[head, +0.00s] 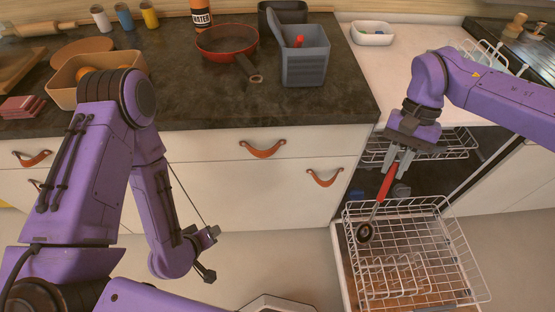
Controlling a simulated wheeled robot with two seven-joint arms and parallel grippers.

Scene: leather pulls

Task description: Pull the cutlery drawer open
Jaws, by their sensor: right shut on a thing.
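White drawer fronts with brown leather pulls run below the dark counter in the head view. One pull (262,149) is at the middle, one (325,178) is lower right, and one (33,158) is at the far left. The drawers look shut; I cannot tell which is the cutlery drawer. My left gripper (208,255) hangs low in front of the cabinet, apart from the pulls, fingers spread and empty. My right gripper (398,160) is shut on the red handle of a ladle-like utensil (387,184), whose dark head hangs over the dishwasher rack.
The open dishwasher's lower wire rack (455,250) sticks out at the lower right. On the counter stand a red pan (228,41), a grey utensil holder (305,58) and a wooden bowl (68,92). Free floor lies before the middle cabinet.

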